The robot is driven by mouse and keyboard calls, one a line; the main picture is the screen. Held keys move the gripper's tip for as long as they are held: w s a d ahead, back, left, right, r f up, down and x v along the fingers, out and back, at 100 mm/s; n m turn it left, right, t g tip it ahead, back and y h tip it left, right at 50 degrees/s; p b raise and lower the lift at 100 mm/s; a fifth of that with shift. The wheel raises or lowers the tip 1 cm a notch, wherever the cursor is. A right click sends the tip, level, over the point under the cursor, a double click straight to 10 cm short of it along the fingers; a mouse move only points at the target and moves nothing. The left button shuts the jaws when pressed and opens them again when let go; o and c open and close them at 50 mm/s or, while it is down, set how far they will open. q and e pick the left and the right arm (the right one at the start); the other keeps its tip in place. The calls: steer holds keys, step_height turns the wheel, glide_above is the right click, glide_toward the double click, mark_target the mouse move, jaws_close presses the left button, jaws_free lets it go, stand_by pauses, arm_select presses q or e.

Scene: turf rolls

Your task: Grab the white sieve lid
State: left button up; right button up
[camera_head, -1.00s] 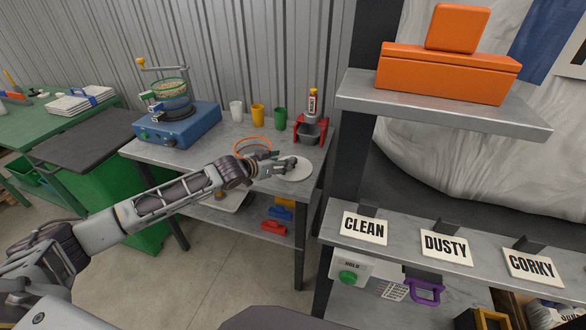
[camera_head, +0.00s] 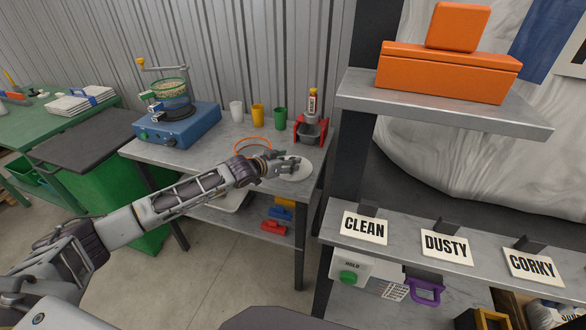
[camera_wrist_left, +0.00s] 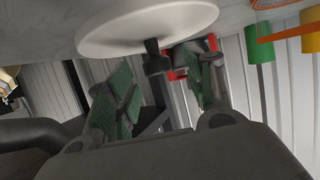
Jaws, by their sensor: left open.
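The white sieve lid (camera_head: 300,175) is a round white disc lying flat near the right front corner of the grey workbench (camera_head: 195,155). In the left wrist view, which looks upside down, the lid (camera_wrist_left: 120,28) has a small dark knob (camera_wrist_left: 154,58) at its middle. My left gripper (camera_head: 287,163) is over the lid and partly covers it. In the left wrist view the two green-padded fingers of my left gripper (camera_wrist_left: 165,88) are spread apart, with the knob toward the gap between them. Nothing is held. My right gripper is not in view.
An orange ring (camera_head: 252,146) lies behind my left wrist. White (camera_head: 236,111), yellow (camera_head: 258,116) and green (camera_head: 280,118) cups stand at the back. A red stand (camera_head: 300,128) is behind the lid. A blue machine with a sieve (camera_head: 180,125) stands left. A shelf post is close right.

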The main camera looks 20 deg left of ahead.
arm_select(q)
steer(key=shift+x, duration=1.65)
steer(key=shift+d, duration=0.1)
steer(key=shift+s, duration=0.1)
jaws_close()
